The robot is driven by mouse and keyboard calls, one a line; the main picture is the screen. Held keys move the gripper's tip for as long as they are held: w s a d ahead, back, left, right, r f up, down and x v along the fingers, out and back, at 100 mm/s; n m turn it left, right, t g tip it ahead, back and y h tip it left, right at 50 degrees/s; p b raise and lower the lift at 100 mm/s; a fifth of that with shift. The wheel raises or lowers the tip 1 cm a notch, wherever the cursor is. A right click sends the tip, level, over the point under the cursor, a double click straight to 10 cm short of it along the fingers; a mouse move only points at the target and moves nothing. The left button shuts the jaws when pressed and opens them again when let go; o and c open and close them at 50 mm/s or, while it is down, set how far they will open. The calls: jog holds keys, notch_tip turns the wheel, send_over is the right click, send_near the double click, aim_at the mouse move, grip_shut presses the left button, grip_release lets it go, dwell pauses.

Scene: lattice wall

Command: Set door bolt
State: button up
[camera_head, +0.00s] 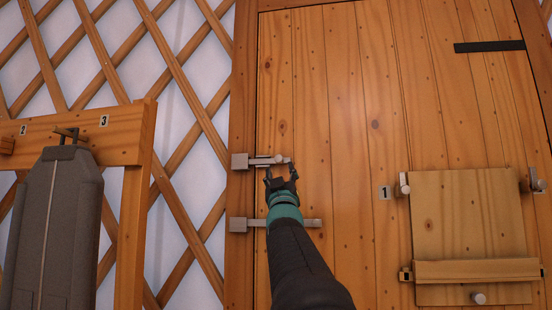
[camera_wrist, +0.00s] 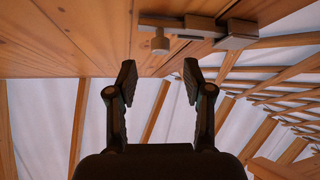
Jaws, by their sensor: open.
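A wooden plank door (camera_head: 340,120) fills the right of the head view. An upper metal bolt (camera_head: 262,161) with a round knob lies level across the door's left edge, by a square keeper (camera_head: 240,161) on the frame. A lower metal bolt (camera_head: 290,223) lies below it. My gripper (camera_head: 281,174) is open and empty just below the upper bolt's knob. In the wrist view the bolt (camera_wrist: 183,26) and its hanging knob (camera_wrist: 160,45) show above and beyond the spread fingertips (camera_wrist: 160,72), with the knob in line with the gap. How far the bar enters the keeper is unclear.
A square wooden hatch panel (camera_head: 468,220) with knobs and a crossbar is on the door at right, beside a label "1" (camera_head: 384,192). A dark strip (camera_head: 490,46) is above. At left, a grey bag (camera_head: 55,230) hangs from a wooden rack (camera_head: 120,130) before the lattice wall (camera_head: 190,100).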

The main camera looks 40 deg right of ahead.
aim_at(279, 161)
jog(key=shift+p+x, duration=0.95)
jog(key=shift+x, duration=1.8)
grip_shut()
